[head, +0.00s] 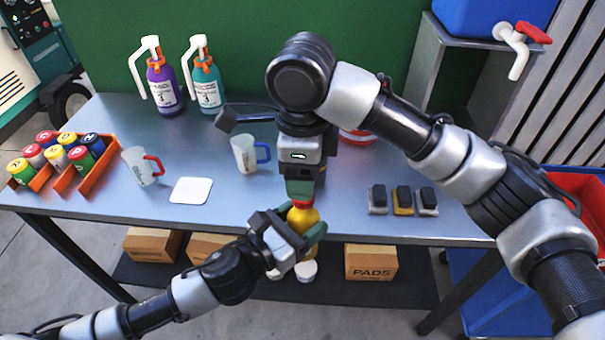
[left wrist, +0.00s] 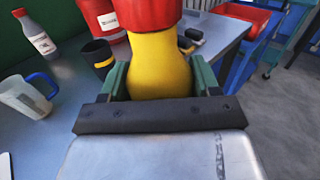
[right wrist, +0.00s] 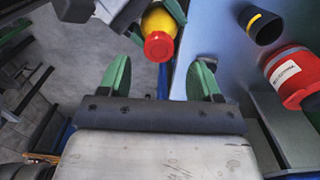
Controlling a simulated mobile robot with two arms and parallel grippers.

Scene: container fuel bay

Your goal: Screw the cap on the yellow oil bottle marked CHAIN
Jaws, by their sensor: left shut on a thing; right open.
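The yellow bottle (head: 304,218) is held at the table's front edge; it fills the middle of the left wrist view (left wrist: 158,65). No CHAIN marking shows. A red cap (right wrist: 159,46) is on the bottle's top; I cannot tell whether it is screwed tight. My left gripper (head: 300,232) is shut around the bottle's body, its green fingers on either side. My right gripper (head: 300,190) is just above the cap, pointing down. In the right wrist view its fingers (right wrist: 160,80) are open and empty, with the cap just beyond the gap between them.
A blue-handled jug (head: 244,154), a red-handled jug (head: 140,166) and a white pad (head: 191,191) are on the left. Several brushes (head: 403,201) lie on the right. A dark cup (left wrist: 97,60) and a red tub (right wrist: 292,75) stand behind. An orange rack (head: 90,178) holds cans.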

